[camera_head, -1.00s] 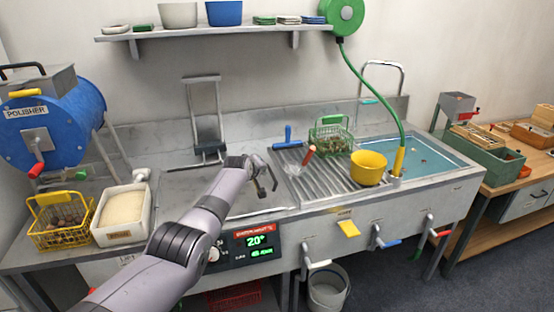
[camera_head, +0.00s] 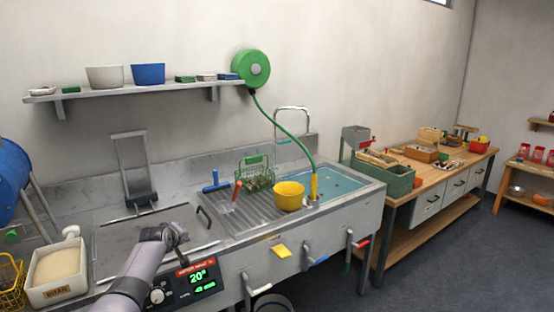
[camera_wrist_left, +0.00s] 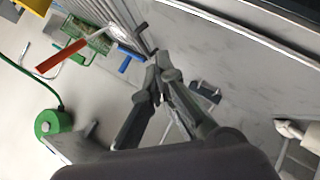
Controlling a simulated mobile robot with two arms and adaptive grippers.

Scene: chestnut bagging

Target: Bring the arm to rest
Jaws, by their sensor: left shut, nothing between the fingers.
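My left arm comes in from the lower left in the head view. Its gripper (camera_head: 177,236) is over the front part of the steel worktop, close above the control panel with the lit green digits. In the left wrist view the gripper's fingers (camera_wrist_left: 157,82) meet, with nothing held between them. It hangs clear of the things around it as far as I can tell. My right arm and gripper are not in view.
A yellow bowl (camera_head: 289,195) and a green wire basket (camera_head: 257,179) stand on the ribbed drainer, beside a water-filled basin (camera_head: 337,185). A white bran tub (camera_head: 57,271) stands at the left. A wooden bench (camera_head: 448,165) with crates is at the right.

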